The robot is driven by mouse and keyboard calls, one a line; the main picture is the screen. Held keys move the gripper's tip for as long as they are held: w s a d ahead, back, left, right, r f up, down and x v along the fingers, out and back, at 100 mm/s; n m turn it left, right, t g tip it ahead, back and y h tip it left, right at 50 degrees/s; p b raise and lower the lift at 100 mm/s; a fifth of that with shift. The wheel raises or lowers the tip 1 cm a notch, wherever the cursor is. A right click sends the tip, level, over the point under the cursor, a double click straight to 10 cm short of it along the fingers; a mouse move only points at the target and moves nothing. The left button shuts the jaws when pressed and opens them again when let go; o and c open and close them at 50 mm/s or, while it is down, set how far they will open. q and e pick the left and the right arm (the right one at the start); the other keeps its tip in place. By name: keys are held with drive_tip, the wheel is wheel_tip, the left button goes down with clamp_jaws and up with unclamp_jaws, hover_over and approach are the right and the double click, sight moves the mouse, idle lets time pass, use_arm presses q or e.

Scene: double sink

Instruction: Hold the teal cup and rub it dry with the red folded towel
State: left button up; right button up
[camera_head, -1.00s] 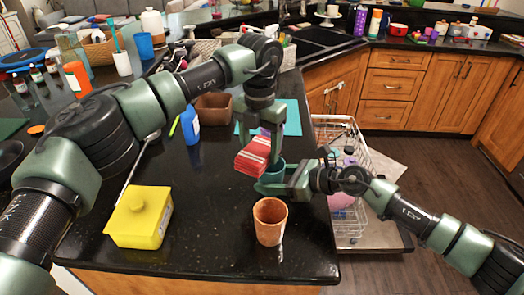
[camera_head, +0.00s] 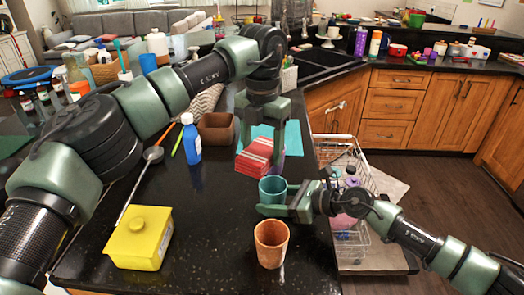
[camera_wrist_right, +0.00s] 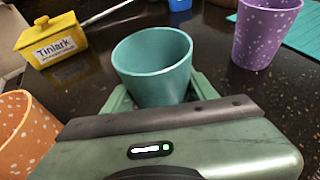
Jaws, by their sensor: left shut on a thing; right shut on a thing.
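The teal cup (camera_head: 272,189) stands upright between the fingers of my right gripper (camera_head: 280,205), low over the black counter. In the right wrist view the teal cup (camera_wrist_right: 152,75) shows its open rim, and the gripper's fingers sit on both sides of it. I cannot tell whether its base touches the counter. My left gripper (camera_head: 263,138) points down and is shut on the red folded towel (camera_head: 254,158), which has pale stripes. The towel is just behind and above the cup, apart from it in the head view.
An orange cup (camera_head: 271,245) stands in front of the teal cup. A purple cup (camera_wrist_right: 265,32) stands near a teal mat (camera_head: 292,138). A yellow box (camera_head: 140,240), a blue bottle (camera_head: 191,142) and a ladle are to the left. A wire rack (camera_head: 345,165) is right.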

drive_tip(key=o, duration=1.5)
drive_tip(key=shift+o, duration=0.2)
drive_tip(key=shift+d, duration=0.1)
drive_tip(key=v, duration=1.1)
drive_tip(key=shift+s+d+r, duration=0.1)
drive_tip(key=shift+s+d, duration=0.1)
drive_tip(key=shift+d, duration=0.15)
use_arm(q)
drive_tip(key=shift+d, duration=0.1)
use_arm(e)
drive_tip(key=shift+d, duration=0.1)
